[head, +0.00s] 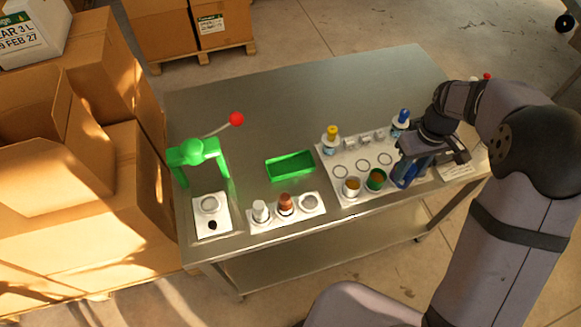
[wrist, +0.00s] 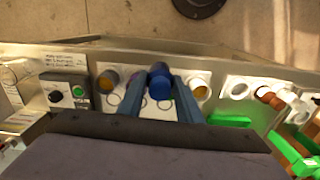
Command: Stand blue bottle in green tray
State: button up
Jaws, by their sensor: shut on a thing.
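My gripper (head: 408,178) is over the right part of the white holder plate, to the right of the green tray. It is shut on a dark blue bottle (wrist: 160,82), which shows between the two blue fingers in the wrist view. In the head view the fingers and arm mostly hide this bottle, so I cannot tell whether it touches the plate. The green tray (head: 290,165) lies on the table left of the holder plate and looks empty. Its edge also shows in the wrist view (wrist: 230,121).
The white holder plate (head: 340,157) carries a yellow-capped bottle (head: 332,136), a blue-capped bottle (head: 401,120) and open cups (head: 351,187). A small rack (head: 286,207) stands in front of the tray. A green press (head: 199,158) with a red-knobbed lever stands left. The table's back is clear.

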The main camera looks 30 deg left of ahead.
jog(key=w+a+n+b, duration=0.2)
jog(key=a+n+b, duration=0.2)
jog(key=a+n, duration=1.25)
jog(key=s+a+n+b, duration=0.2)
jog(key=s+a+n, duration=0.3)
jog(key=a, duration=0.4)
jog(key=s+a+n+b, duration=0.1)
jog(key=s+a+n, duration=0.2)
jog(key=a+n, duration=0.45)
jog(key=shift+m, duration=0.7)
jog(key=shift+a+f+p, duration=0.3)
jog(key=shift+f+p, duration=0.15)
jog(key=shift+f, duration=1.25)
jog(key=shift+a+f+p, duration=0.35)
jog(key=shift+f+p, duration=0.1)
jog(key=shift+f, duration=1.2)
jog(key=shift+a+f+p, duration=0.3)
jog(key=shift+f+p, duration=0.15)
jog(key=shift+f, duration=1.25)
jog(key=shift+f, duration=0.15)
jog(key=o, duration=1.1)
